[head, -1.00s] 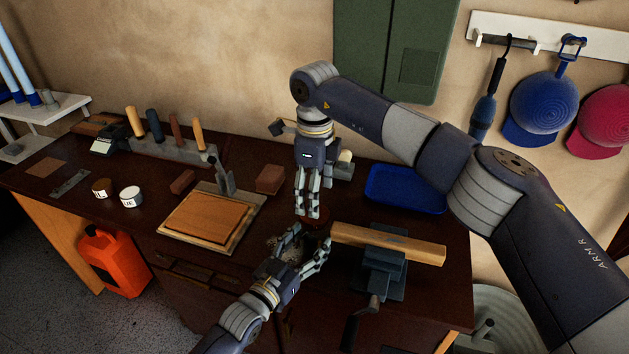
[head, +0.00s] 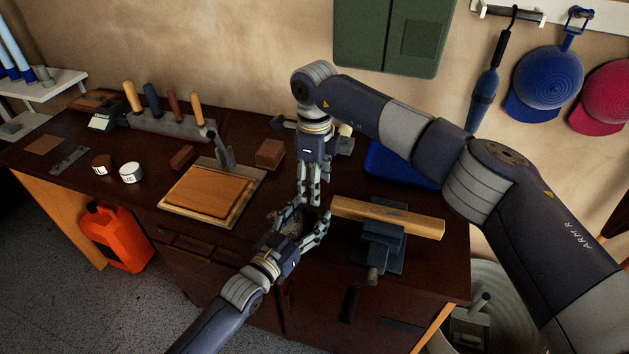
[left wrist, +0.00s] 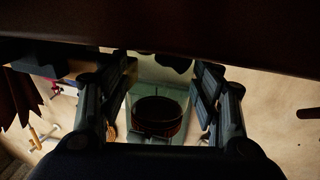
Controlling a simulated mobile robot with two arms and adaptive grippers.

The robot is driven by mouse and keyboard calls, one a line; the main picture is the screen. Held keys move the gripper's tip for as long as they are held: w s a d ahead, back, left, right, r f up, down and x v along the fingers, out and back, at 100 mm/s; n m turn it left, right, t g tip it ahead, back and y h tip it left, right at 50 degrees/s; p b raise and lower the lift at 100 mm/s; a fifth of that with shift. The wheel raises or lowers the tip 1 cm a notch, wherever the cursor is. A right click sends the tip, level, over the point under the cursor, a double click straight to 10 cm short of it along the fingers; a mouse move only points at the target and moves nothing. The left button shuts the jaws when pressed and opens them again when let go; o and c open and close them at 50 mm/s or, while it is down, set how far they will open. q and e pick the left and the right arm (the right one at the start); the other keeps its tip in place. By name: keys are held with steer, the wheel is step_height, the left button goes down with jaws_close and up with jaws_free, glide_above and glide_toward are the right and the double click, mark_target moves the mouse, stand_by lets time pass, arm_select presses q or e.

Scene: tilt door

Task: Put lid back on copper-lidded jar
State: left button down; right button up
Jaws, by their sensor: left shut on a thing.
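My left gripper (head: 304,222) is at the front edge of the workbench, with its fingers closed around the sides of the jar. In the left wrist view the jar (left wrist: 143,82) is pale, see-through glass between the two fingers. A dark round piece with a copper-brown ribbed rim (left wrist: 158,118) shows at the jar; it looks like the lid, but I cannot tell whether it is seated. My right gripper (head: 309,202) points straight down over the left gripper, fingers close together. Its fingertips are partly hidden behind the left fingers, so its grip is unclear.
A vise (head: 378,243) clamping a wooden bar (head: 400,221) stands just right of the grippers. A wooden board (head: 208,198) lies to the left, with two small tins (head: 131,172) beyond it. A blue tray (head: 390,165) sits behind my right arm.

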steer(key=o, duration=1.2)
steer(key=shift+o, duration=0.2)
step_height(320, 180, up, 12)
arm_select(q)
steer(key=shift+c, duration=2.2)
jaws_free()
